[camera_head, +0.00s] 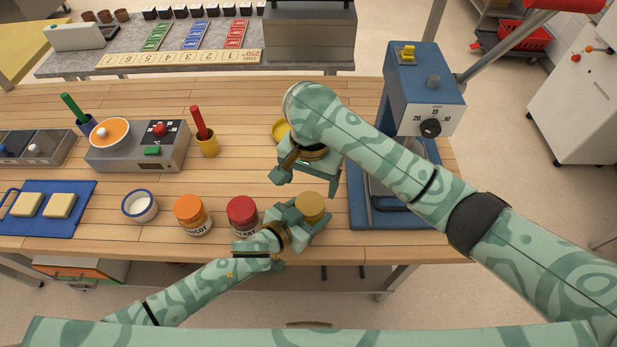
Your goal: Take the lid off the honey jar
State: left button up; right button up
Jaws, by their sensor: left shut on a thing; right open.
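The honey jar shows mainly as its mustard-yellow lid (311,206), seated on top near the front edge of the wooden table. Its body and label are hidden by my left gripper (300,220), which is shut around the jar from the left and front. My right gripper (305,178) is open and empty, just behind the lid and apart from it in the picture, with its fingers spread and pointing toward the front.
A cherry jar (242,213) with a red lid and an apricot jar (190,213) with an orange lid stand left of my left gripper. A blue press-like machine (425,90) stands at right. A yellow round thing (280,130) is partly hidden behind my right gripper.

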aim_at(309, 203)
notch_tip(309, 203, down, 7)
jog(key=shift+f, duration=0.15)
jog(key=c, duration=1)
jog(key=n, duration=0.3)
jog(key=o, duration=1.1)
jog(key=shift+c, duration=0.2)
